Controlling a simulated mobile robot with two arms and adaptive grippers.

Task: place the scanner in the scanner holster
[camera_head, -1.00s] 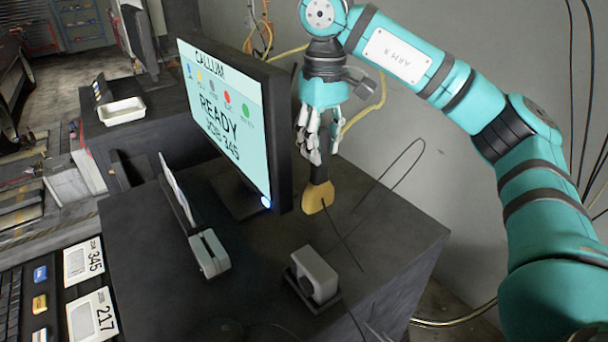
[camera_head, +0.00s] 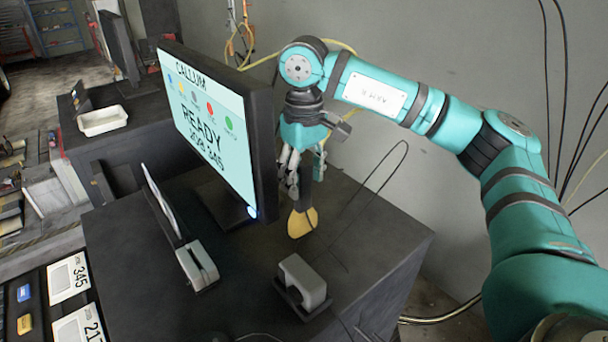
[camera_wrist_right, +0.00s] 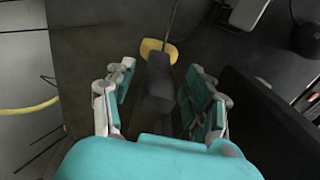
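The scanner, with a yellow end (camera_head: 302,222) and a black handle, is upright, yellow end down, over the dark desk. My right gripper (camera_head: 305,182) has its fingers on both sides of the handle and appears closed on it. In the right wrist view the handle (camera_wrist_right: 157,85) lies between the fingertips, its yellow end beyond; finger contact is hard to make out. A light grey block on a black base (camera_head: 303,282), apparently the scanner holster, stands on the desk nearer the camera, apart from the scanner. My left gripper is not in view.
A monitor (camera_head: 212,125) stands close left of my right gripper. A grey device (camera_head: 197,265) and an upright panel (camera_head: 163,205) are farther left. A thin black cable (camera_head: 385,180) loops right of the scanner. The desk's right side (camera_head: 385,235) is mostly clear.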

